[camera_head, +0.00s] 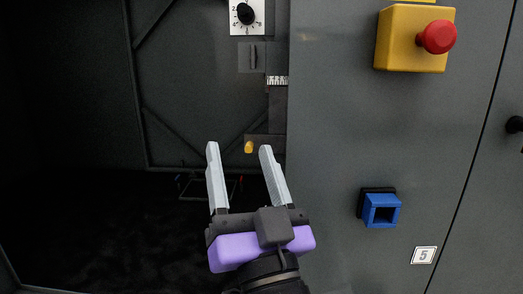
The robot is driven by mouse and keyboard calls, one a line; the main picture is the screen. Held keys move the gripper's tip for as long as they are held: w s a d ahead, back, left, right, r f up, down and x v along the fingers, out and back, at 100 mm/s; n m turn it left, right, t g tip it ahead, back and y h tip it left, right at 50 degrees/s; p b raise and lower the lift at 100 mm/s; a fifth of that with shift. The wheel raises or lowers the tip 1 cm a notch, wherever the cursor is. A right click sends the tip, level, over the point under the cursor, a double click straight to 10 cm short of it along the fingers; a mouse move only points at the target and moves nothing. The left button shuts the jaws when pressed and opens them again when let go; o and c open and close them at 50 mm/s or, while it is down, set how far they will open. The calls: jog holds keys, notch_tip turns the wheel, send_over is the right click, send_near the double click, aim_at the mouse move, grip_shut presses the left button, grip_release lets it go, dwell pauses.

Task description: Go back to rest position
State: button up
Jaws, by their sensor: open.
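My gripper (240,148) is in the lower middle of the head view, pointing up and away. Its two pale grey fingers are spread wide apart, with nothing held between them. The purple and dark gripper body is at the bottom of the picture. A small orange-yellow knob (249,147) shows between the fingertips, on the dark structure behind; I cannot tell how far beyond the fingers it is.
A grey panel (340,130) fills the right side. It carries a yellow box (397,50) with a red button (438,37), a blue square socket (382,211) and a "5" label (423,255). A dial (245,14) is above. The dark left side looks open.

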jog(key=s+d+f+n+g, duration=0.1)
jog(key=s+d+f, duration=0.3)
jog(key=f, duration=0.3)
jog(key=s+d+f+n+g, duration=0.15)
jog(key=s+d+f, duration=0.25)
jog(key=f, duration=0.4)
jog(key=s+d+f+n, duration=0.2)
jog(key=s+d+f, duration=0.2)
jog(key=f, duration=0.3)
jog(key=s+d+f+m+g+h, duration=0.1)
jog(key=s+d+f+g+h, duration=0.1)
jog(key=s, duration=0.5)
jog(key=s+d+f+m+g+h, duration=0.2)
jog(key=s+d+f, duration=0.3)
jog(key=s+f, duration=0.2)
jog(key=s+d+f+m+g+h+p, duration=0.1)
jog(key=s+d+f+m+g+h, duration=0.1)
jog(key=s+f, duration=0.3)
jog(key=s+d+h, duration=0.1)
jog(key=s, duration=0.2)
jog(key=shift+s+d, duration=0.25)
